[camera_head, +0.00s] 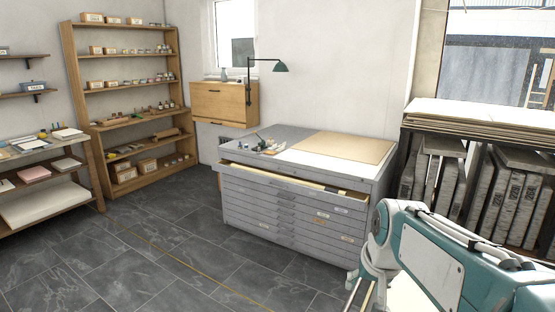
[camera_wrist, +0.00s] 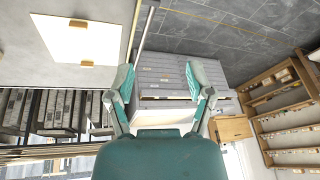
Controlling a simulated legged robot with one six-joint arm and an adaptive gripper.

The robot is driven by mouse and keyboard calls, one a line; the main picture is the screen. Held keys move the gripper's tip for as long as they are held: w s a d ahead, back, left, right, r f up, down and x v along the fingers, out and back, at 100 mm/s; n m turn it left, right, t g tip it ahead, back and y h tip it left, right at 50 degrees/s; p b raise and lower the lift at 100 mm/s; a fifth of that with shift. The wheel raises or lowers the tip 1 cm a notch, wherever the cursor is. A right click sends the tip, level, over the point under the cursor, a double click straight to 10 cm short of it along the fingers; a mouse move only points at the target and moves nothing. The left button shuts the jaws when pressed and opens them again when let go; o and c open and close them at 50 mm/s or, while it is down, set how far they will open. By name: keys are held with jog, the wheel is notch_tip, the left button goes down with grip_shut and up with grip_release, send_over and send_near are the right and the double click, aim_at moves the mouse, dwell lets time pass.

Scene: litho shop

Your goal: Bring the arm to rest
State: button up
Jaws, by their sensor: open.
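My gripper (camera_wrist: 166,85) shows in the wrist view with its two teal fingers spread wide apart and nothing between them. Beyond the fingers, the grey flat-file cabinet (camera_wrist: 165,75) appears upside down and at a distance. In the head view my teal and white arm rises at the lower right, in front of the cabinet's right side. The fingertips cannot be made out in the head view.
The grey flat-file cabinet (camera_head: 290,208) stands mid-room with its top drawer (camera_head: 285,182) partly open. A wooden shelf (camera_head: 128,130) and a side bench (camera_head: 95,165) stand left. A rack of slabs (camera_head: 478,112) stands right. The tiled floor (camera_head: 150,260) at front left is clear.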

jog(key=s+a+f+n+t, duration=0.1)
jog(key=s+n, duration=0.1)
jog(key=s, duration=1.5)
jog(key=shift+a+f+t, duration=0.25)
jog(key=shift+f+t, duration=0.05)
jog(key=shift+f, duration=0.1)
jog(key=shift+c, duration=0.8)
jog(key=shift+d, duration=0.15)
